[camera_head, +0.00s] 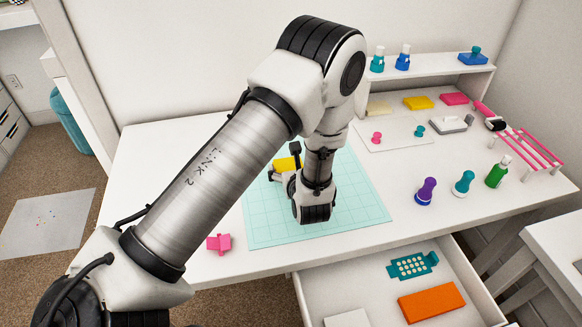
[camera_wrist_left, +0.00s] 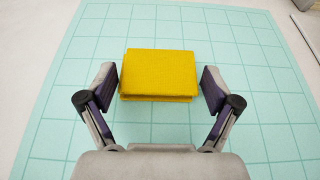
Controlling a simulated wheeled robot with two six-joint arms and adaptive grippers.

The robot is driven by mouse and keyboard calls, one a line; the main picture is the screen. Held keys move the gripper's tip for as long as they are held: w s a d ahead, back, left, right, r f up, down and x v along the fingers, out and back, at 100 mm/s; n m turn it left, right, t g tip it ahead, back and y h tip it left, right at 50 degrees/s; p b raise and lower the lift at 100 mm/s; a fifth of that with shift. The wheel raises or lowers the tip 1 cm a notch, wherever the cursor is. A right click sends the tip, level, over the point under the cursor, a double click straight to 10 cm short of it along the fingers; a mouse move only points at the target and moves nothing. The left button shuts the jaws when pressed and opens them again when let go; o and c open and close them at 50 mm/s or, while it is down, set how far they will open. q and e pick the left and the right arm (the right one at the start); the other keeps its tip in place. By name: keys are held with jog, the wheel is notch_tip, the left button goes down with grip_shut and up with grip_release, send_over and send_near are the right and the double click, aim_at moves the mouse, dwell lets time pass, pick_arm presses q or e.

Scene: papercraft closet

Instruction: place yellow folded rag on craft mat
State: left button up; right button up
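The yellow folded rag (camera_wrist_left: 159,75) lies flat on the teal gridded craft mat (camera_wrist_left: 60,110), as the left wrist view shows. In the head view the rag (camera_head: 287,164) is partly hidden behind my left arm, on the back left part of the mat (camera_head: 352,208). My left gripper (camera_wrist_left: 160,88) is open, with one finger on each side of the rag. A narrow gap shows between each finger and the rag. My right gripper is in neither view.
A pink piece (camera_head: 219,243) lies left of the mat. Purple (camera_head: 426,191), teal (camera_head: 463,183) and green (camera_head: 498,171) items stand to the right. An open drawer (camera_head: 385,305) juts out in front, holding an orange block (camera_head: 431,302). A shelf (camera_head: 430,68) stands at the back right.

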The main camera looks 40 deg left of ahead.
pick_arm(q)
jog(key=shift+w+d, duration=0.15)
jog(key=shift+d, duration=0.05)
jog(key=shift+r, duration=0.1)
jog(key=shift+a, duration=0.1)
jog(key=shift+r+p, duration=0.35)
jog(key=p+v, duration=0.1)
jog(key=v, duration=0.2)
jog(key=p+v, duration=0.2)
jog(key=v, duration=0.1)
jog(key=p+v, duration=0.2)
jog(key=v, duration=0.2)
jog(key=shift+w+a+r, duration=0.1)
jog(key=shift+r, duration=0.25)
jog(key=p+v, duration=0.1)
jog(key=p, duration=0.8)
jog(key=shift+s+d, duration=0.3)
jog(key=shift+d, duration=0.05)
jog(key=shift+s+d+f+p, duration=0.1)
jog(key=shift+s+d+p, duration=0.05)
jog(key=shift+p, duration=0.3)
jog(key=shift+s+d+f, duration=0.1)
jog(key=shift+f, duration=0.2)
